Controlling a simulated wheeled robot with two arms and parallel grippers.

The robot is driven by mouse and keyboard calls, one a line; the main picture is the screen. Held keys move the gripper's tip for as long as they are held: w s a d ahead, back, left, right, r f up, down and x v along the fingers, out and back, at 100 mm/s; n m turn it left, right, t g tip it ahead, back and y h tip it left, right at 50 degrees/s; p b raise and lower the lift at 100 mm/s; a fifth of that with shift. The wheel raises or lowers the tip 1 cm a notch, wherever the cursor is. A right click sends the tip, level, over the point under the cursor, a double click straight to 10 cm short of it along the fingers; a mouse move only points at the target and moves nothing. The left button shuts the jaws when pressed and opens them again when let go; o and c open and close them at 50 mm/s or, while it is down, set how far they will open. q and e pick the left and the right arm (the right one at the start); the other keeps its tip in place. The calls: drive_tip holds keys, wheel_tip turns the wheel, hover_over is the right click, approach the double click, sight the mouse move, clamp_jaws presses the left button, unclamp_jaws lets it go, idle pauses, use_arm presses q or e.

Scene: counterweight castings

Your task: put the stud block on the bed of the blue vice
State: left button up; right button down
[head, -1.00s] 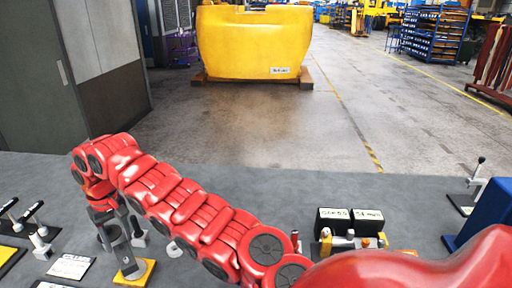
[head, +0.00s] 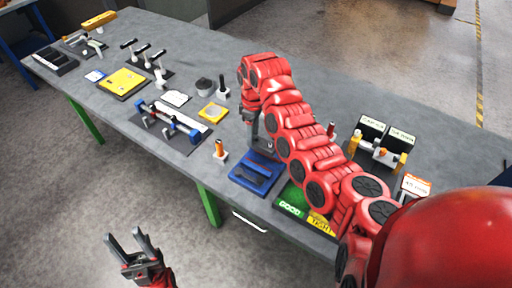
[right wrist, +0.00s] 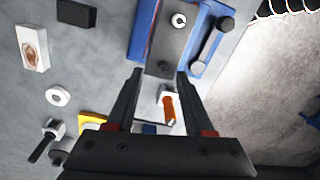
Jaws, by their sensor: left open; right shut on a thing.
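The blue vice (head: 250,180) lies on the bench near its front edge. It also shows at the top of the right wrist view (right wrist: 142,35), with a rod handle at its right. My right gripper (head: 262,143) is over the vice, partly hidden by my own arm. In the right wrist view its fingers are shut on a grey block with a pale round stud, the stud block (right wrist: 170,50). The block overlaps the vice there; I cannot tell whether it touches the bed. My left gripper (head: 125,235) is open and empty, over the floor before the bench.
A white block with an orange pin (head: 220,152) stands close to the left of the vice. Left of it are a blue clamp fixture (head: 180,125) and a yellow pad (head: 212,113). A green and yellow marked mat (head: 291,205) and black boxes (head: 370,128) are at the right.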

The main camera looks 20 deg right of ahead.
sight(253, 146)
drive_tip(key=f, duration=0.1)
drive_tip(key=f+p, duration=0.2)
drive_tip(key=f, duration=0.1)
drive_tip(key=shift+s, duration=0.25)
wheel_tip(253, 146, down, 2)
drive_tip(key=shift+w+f+p, duration=0.15)
drive_tip(key=shift+p, duration=0.3)
drive_tip(key=shift+f, duration=0.3)
drive_tip(key=shift+f, duration=0.2)
drive_tip(key=shift+c, duration=1.4)
unclamp_jaws()
